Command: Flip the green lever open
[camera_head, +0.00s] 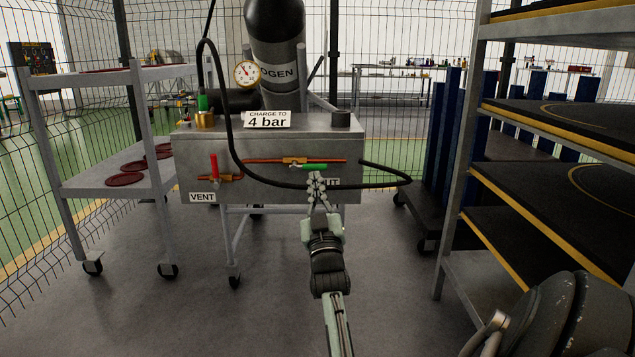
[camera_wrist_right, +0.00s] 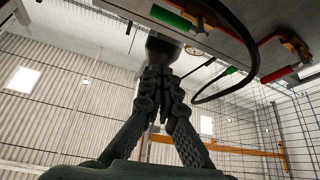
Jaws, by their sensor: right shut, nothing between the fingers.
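The green lever (camera_head: 308,166) lies flat, in line with the copper pipe on the front of the grey metal box (camera_head: 270,150). It also shows at the top of the right wrist view (camera_wrist_right: 172,18). My right gripper (camera_head: 316,180) is shut and empty just below the lever in the head view, in front of the box. In the right wrist view its fingertips (camera_wrist_right: 157,78) are together, and the lever appears above them. I cannot tell whether they touch it. The gripper partly hides a white label under the lever. My left gripper is not in view.
A red lever (camera_head: 214,167) stands upright above the VENT label (camera_head: 202,197). A black hose (camera_head: 400,180) loops across the box front near the green lever. A pressure gauge (camera_head: 246,74) sits above. A shelf cart (camera_head: 105,185) stands left and a rack (camera_head: 455,170) right.

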